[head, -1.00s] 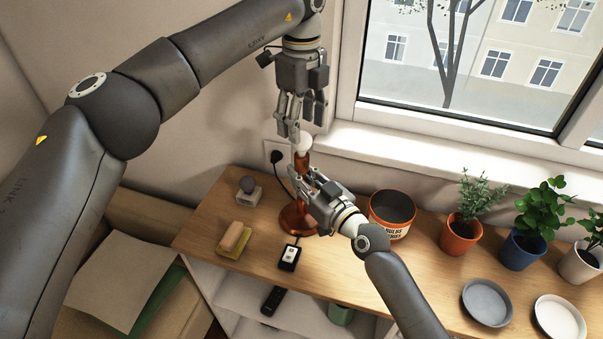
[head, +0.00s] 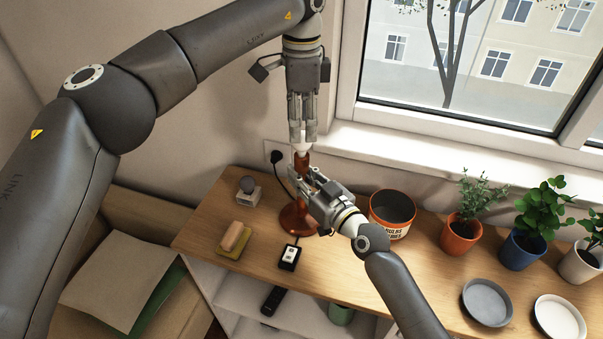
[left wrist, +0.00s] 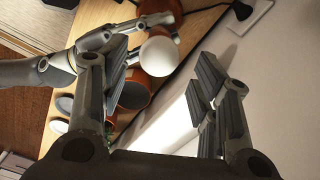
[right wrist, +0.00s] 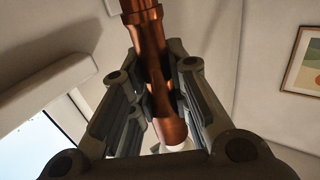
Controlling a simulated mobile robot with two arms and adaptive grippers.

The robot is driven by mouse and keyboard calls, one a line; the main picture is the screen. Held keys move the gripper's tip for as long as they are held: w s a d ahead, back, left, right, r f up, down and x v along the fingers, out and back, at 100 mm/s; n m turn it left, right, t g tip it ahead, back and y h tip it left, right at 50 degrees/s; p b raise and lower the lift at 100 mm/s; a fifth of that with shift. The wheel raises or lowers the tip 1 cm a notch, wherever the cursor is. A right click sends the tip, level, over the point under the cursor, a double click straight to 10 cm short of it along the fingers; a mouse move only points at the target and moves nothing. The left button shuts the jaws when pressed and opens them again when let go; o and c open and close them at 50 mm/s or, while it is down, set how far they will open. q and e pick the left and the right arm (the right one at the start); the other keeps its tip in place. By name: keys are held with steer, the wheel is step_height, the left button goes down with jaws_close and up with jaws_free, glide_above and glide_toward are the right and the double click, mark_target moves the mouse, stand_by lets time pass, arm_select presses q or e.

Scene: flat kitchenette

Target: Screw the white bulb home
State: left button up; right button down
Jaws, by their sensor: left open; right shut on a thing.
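The white bulb (head: 301,148) sits at the top of the copper-coloured lamp (head: 297,217), which stands upright on the wooden top. My left gripper (head: 301,136) points straight down at the bulb from above. In the left wrist view the bulb (left wrist: 158,56) shows between its open fingers, with space on both sides. My right gripper (head: 304,181) is shut on the lamp's stem below the bulb. In the right wrist view the copper stem (right wrist: 150,50) runs between the fingers, and a bit of the white bulb (right wrist: 178,147) shows past its end.
An orange tin (head: 391,224) stands right of the lamp, with potted plants (head: 461,232) and two dishes (head: 487,302) farther right. A black switch box (head: 290,257), a sponge (head: 236,236) and a small grey-topped object (head: 248,188) lie left and in front. The window ledge is behind.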

mark_target(301, 151)
arm_select(q)
steer(key=shift+f, duration=4.05)
steer(key=c, duration=1.2)
